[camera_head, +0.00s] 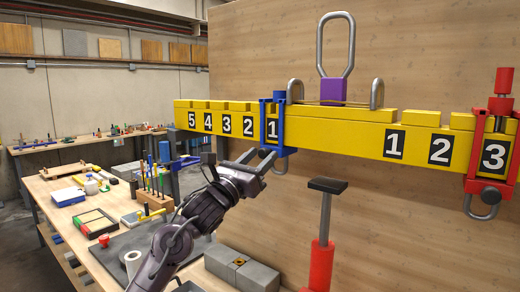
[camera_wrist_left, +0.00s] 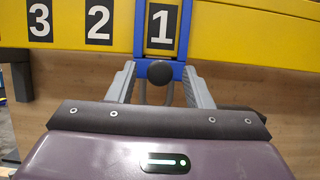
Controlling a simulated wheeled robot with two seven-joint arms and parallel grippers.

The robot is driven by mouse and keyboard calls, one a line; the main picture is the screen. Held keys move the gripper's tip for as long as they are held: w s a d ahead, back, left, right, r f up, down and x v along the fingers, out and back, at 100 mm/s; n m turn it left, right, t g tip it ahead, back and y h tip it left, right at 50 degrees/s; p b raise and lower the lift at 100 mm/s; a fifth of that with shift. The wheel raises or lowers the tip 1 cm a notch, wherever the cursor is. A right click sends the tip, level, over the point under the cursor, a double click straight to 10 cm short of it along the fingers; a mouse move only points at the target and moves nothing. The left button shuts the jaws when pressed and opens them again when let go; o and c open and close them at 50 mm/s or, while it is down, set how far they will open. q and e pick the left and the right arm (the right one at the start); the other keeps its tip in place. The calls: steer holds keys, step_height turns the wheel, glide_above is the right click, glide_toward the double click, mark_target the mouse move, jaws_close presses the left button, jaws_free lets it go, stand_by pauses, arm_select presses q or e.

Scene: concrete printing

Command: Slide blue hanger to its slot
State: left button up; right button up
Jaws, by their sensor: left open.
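The blue hanger (camera_head: 265,110) sits around the yellow beam (camera_head: 340,128) at the left-hand number 1, with a metal hook below it. In the left wrist view the blue hanger (camera_wrist_left: 184,30) frames the 1 plate, and its round black knob (camera_wrist_left: 160,73) faces me. My left gripper (camera_head: 258,162) is just below and in front of the hanger. In the wrist view my left gripper (camera_wrist_left: 159,82) is open, one finger on each side of the knob; whether they touch it I cannot tell. My right gripper is not in view.
A red hanger (camera_head: 475,160) sits at the right-hand number 3. A purple block (camera_head: 332,90) with a metal loop is at the beam's middle. A post with a black top (camera_head: 327,185) stands below. The workbench (camera_head: 60,215) at left carries tools and grey blocks (camera_head: 257,277).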

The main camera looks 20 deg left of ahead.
arm_select(q)
steer(key=shift+w, duration=0.2)
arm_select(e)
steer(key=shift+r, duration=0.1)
arm_select(q)
steer(key=c, duration=1)
jaws_close()
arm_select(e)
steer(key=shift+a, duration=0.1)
